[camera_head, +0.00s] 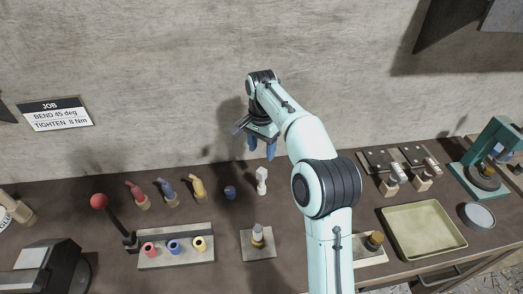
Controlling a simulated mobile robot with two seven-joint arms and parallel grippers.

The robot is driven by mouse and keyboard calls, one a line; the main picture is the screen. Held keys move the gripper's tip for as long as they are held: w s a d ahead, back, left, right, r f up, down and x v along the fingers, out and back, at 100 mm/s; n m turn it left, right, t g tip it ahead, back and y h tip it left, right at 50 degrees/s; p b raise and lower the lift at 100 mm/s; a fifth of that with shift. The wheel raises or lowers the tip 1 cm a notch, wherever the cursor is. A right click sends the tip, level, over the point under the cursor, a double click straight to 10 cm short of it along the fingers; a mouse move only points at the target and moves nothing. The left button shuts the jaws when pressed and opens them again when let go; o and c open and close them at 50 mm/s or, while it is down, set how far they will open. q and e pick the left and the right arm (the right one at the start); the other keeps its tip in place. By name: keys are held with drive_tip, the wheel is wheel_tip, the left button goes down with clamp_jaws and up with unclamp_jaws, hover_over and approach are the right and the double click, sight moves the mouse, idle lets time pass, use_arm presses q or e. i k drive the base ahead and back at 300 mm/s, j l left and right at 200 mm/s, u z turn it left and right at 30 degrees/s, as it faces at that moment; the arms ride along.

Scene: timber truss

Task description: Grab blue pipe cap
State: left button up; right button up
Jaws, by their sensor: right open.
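A small dark blue cap (230,192) stands on the dark bench near the wall, just left of a white fitting (262,180). It looks like the blue pipe cap. My right gripper (262,150) points down above the back of the bench, its two blue fingers apart and empty. In the picture it is above and to the right of the blue cap, and not touching it. My left gripper is not in view.
Red, blue and yellow bent pieces (169,190) stand left of the cap. In front is a block with red, blue and yellow rings (176,259), beside a red-knobbed lever (100,201). A small plate with a fitting (258,252) and a green tray (392,209) are to the right.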

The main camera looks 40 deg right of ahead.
sight(230, 191)
drive_tip(key=k, duration=1.5)
